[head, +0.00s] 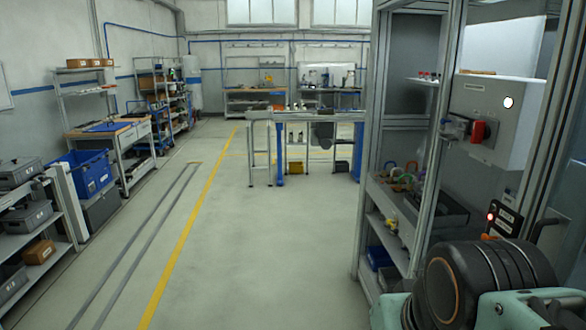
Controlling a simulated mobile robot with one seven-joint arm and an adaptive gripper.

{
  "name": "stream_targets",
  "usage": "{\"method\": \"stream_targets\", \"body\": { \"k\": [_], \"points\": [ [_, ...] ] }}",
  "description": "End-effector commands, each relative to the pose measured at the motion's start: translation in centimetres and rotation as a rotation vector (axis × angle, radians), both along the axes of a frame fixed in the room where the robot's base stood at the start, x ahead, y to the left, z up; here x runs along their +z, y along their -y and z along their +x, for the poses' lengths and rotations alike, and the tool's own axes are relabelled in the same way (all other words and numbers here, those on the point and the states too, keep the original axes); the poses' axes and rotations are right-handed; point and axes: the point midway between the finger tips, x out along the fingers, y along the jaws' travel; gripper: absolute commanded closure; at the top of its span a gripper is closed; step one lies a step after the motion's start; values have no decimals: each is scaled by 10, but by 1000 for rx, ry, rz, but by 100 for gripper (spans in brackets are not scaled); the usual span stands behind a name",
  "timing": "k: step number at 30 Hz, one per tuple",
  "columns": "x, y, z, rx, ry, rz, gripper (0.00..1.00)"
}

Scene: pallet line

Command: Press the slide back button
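I cannot make out a button marked as slide back. A small dark panel (505,221) with pale labels and a lit red spot (490,216) shows at the right, just above my arm; the labels are too small to read, and its lower part is hidden. A light grey control box (495,122) at the upper right carries a red switch (479,131) and a round white spot (508,102). Part of my arm, dark and teal, fills the lower right corner. My gripper is not in view.
A metal-framed cabinet (364,200) with shelves stands at the right, close to my arm. Shelves and benches with a blue crate (82,172) line the left wall. A conveyor-like table (260,115) stands ahead. The floor (260,240) between is clear, with a yellow line.

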Motion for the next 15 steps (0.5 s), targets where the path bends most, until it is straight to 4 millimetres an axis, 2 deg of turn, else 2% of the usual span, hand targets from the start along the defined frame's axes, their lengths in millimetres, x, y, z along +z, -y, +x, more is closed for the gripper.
{"method": "stream_targets", "body": {
  "k": [2, 12, 15],
  "points": [
    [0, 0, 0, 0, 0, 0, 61],
    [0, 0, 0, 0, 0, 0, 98],
    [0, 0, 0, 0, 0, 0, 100]
  ]
}}
